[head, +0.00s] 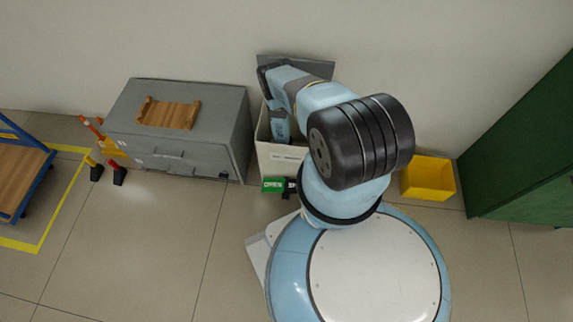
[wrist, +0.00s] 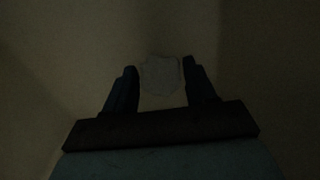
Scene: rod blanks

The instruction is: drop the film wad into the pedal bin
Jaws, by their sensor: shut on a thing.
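The pedal bin (head: 280,165) is a cream box against the wall, left of my arm in the head view. Its grey lid (head: 318,68) stands open at the back. My forearm reaches over the bin and my wrist goes down into its mouth. The head view hides the fingers. In the dark wrist view, my gripper (wrist: 160,76) is shut on the film wad (wrist: 161,77), a pale crumpled lump between the two fingers. Dim beige surfaces, seemingly the bin's inside walls, surround it.
A grey chest (head: 190,140) with a wooden tray (head: 168,113) on it stands close left of the bin. A green lettered block (head: 273,185) is at the bin's front foot. A yellow box (head: 428,180) and a green cabinet (head: 525,150) stand to the right.

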